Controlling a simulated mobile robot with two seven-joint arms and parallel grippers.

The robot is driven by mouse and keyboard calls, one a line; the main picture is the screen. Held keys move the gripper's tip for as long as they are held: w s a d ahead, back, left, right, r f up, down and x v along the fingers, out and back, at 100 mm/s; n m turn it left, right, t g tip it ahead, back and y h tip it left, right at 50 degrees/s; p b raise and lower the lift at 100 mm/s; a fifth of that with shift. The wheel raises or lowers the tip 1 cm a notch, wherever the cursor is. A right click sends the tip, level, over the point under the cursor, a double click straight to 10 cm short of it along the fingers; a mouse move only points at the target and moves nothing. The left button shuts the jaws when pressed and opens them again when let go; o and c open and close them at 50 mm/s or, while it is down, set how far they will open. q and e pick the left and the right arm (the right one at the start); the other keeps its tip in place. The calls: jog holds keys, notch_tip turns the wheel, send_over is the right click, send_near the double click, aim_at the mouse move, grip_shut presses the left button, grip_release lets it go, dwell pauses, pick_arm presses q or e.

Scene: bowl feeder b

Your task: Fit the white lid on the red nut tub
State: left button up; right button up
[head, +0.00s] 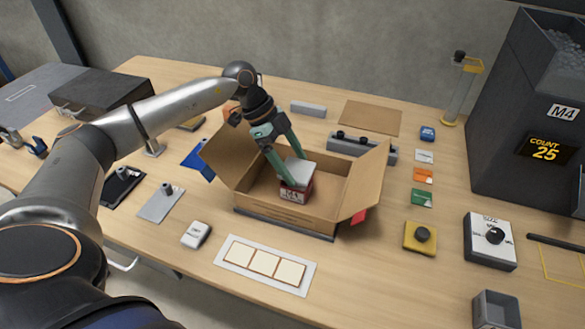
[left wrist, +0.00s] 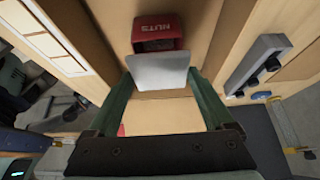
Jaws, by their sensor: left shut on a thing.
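The red nut tub (head: 293,194), marked NUTS, stands upright inside an open cardboard box (head: 285,216). In the left wrist view the tub (left wrist: 154,19) shows its red front and a dark strip of its open top. The white lid (head: 300,170) is a flat square plate between my left gripper's green fingers. My left gripper (head: 288,168) reaches down into the box, shut on the lid. In the left wrist view the lid (left wrist: 160,70) covers part of the tub's top; I cannot tell whether they touch. My right gripper is not in view.
A grey rail with black knobs (head: 362,147) stands behind the box. A white card with square pads (head: 265,265) lies in front. A dark hopper marked M4 (head: 530,120) stands at the right.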

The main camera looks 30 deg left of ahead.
pick_arm(q)
notch_tip(320, 180, down, 2)
jog(key=shift+f, duration=0.1)
jog(key=o, duration=1.1)
jog(key=shift+v, duration=6.1)
